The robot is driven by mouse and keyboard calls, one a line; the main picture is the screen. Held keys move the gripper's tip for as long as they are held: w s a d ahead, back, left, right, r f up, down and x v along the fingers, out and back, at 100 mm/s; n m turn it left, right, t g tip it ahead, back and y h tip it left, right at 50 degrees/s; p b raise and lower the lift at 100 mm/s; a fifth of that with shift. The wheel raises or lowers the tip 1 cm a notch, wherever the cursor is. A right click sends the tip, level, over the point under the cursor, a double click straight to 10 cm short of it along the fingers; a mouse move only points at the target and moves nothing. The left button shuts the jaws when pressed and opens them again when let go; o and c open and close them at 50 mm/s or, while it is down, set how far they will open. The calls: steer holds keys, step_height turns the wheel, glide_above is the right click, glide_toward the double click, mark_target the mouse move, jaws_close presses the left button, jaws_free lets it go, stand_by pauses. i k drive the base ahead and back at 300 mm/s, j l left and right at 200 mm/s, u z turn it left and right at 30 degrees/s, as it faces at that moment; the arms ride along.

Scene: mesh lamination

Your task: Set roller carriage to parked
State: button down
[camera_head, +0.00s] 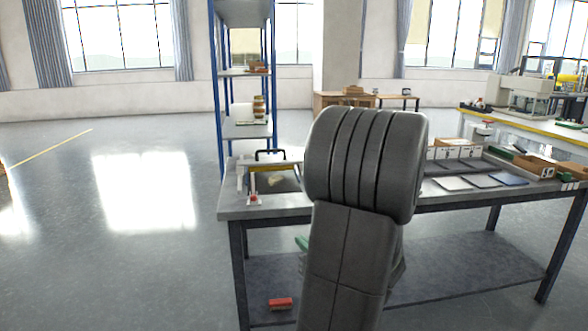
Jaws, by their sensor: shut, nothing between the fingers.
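A small fixture stands on the left end of the metal table (232,203). It has light side rails, a yellow crossbar (270,168) and a black arched handle (270,153). This handle and bar may be the roller carriage, but it is too small to tell for sure. A pale piece (276,180) lies on the dark bed inside the fixture. A red knob on a white block (254,199) sits at its front left. My arm fills the middle of the view and hides the table just right of the fixture. My gripper is not visible.
Dark and light sheets (454,183) and cardboard boxes (532,166) lie on the table's right part. A red brush-like item (280,304) rests on the lower shelf. A blue-framed rack (248,130) stands behind. The floor at left is clear.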

mark_target(256, 164)
steer(key=i+j+z, duration=0.2)
steer(key=i+j, duration=0.15)
steer(key=i+j+z, duration=0.2)
steer(key=i+j, duration=0.15)
steer(key=i+j+z, duration=0.2)
steer(key=i+j, duration=0.15)
steer(key=i+j+z, duration=0.2)
steer(key=j, duration=0.4)
steer(key=i, duration=0.1)
